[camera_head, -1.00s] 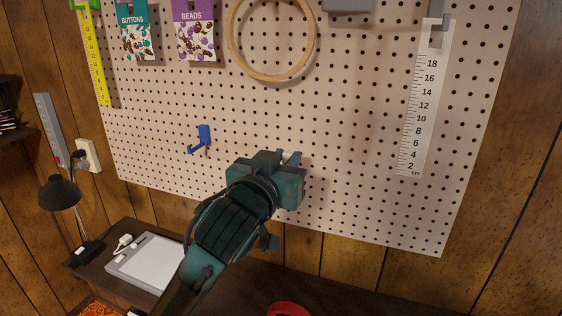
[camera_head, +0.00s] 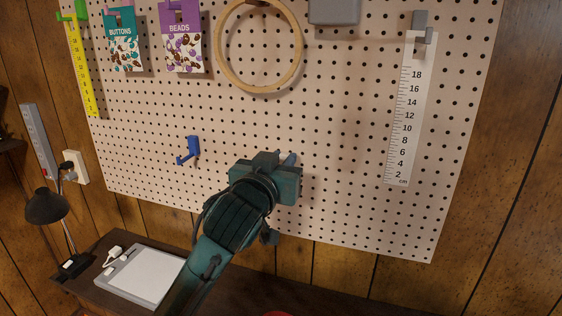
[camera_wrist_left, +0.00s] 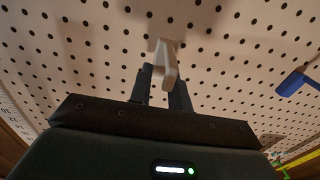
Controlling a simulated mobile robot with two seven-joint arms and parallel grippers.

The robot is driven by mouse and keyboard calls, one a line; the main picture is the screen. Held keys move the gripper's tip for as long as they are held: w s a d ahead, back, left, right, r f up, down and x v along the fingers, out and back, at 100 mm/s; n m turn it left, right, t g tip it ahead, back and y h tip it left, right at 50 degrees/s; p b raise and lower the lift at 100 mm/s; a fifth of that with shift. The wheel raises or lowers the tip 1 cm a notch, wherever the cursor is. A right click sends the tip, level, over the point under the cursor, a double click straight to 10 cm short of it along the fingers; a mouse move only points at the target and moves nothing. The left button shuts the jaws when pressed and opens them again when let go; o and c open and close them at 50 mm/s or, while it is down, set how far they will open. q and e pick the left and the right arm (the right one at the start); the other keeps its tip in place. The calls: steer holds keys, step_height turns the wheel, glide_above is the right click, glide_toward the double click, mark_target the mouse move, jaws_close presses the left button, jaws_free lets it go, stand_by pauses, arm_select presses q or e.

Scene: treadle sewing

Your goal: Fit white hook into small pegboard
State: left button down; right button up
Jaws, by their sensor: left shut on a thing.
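The white hook (camera_wrist_left: 166,62) is between the two fingers of my left gripper (camera_wrist_left: 162,85) in the left wrist view. It stands close in front of the pegboard; I cannot tell whether its pegs sit in holes. In the head view my left gripper (camera_head: 285,160) is at the lower middle of the pegboard (camera_head: 340,130), and its own body hides the hook. The gripper is shut on the hook. My right gripper is not in view.
A blue hook (camera_head: 190,151) is on the board left of my gripper. A wooden hoop (camera_head: 221,62), a white ruler (camera_head: 408,125), and button (camera_head: 122,42) and bead (camera_head: 180,45) packets hang higher. A desk lamp (camera_head: 47,206) and white tablet (camera_head: 140,275) are below left.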

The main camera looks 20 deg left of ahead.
arm_select(q)
steer(key=shift+p, duration=0.3)
stand_by(0.5)
stand_by(0.4)
stand_by(0.5)
steer(key=shift+p, duration=0.45)
steer(key=shift+w, duration=0.45)
steer(key=shift+w, duration=0.4)
steer(key=shift+w+r, duration=0.1)
steer(key=shift+w, duration=0.25)
